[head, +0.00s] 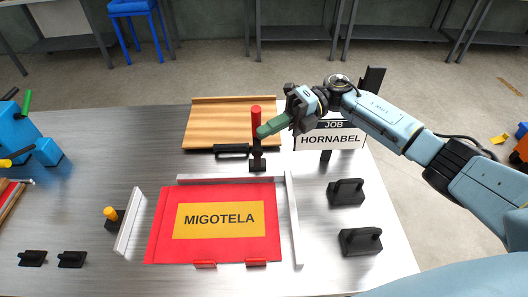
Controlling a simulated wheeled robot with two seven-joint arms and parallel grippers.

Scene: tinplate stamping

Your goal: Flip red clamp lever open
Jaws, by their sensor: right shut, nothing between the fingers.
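The clamp lever (256,112) has a red grip and stands upright on a black toggle clamp (258,164) behind the red sheet. The red sheet (155,236) with the yellow MIGOTELA label (219,219) lies flat in front of the clamp. My left gripper is not in view.
Metal rails (293,225) border the sheet. A wooden board (204,132) lies behind, and a JOB HORNABEL sign (331,139) stands right. A blue device (45,152) sits far left.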

